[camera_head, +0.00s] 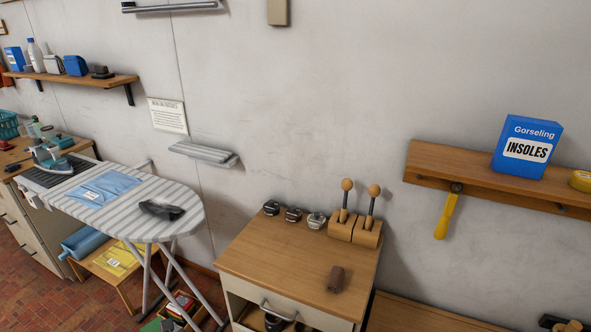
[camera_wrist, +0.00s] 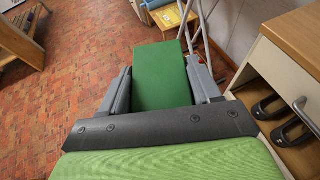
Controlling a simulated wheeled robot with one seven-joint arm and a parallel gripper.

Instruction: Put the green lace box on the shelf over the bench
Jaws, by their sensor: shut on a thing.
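In the wrist view my gripper (camera_wrist: 161,72) is shut on a plain dark green box (camera_wrist: 162,88), one finger along each side. The box is above the brick floor, to the left of a cabinet. I see no lettering on the side facing me. My gripper is not recognisable in the head view. A wooden wall shelf (camera_head: 428,172) at the right of the head view holds a blue insoles box (camera_head: 526,147) and a yellow roll (camera_head: 581,180). Another wall shelf (camera_head: 112,80) at upper left, above a wooden worktop (camera_head: 14,158), holds several bottles and boxes.
An ironing board (camera_head: 180,226) stands left of the wooden-topped cabinet (camera_head: 262,247). The cabinet bears lidded tins, a wooden block with two knobbed handles (camera_head: 356,231) and a brown item (camera_head: 336,279). A yellow tool (camera_head: 447,213) hangs below the right shelf, whose left end is bare.

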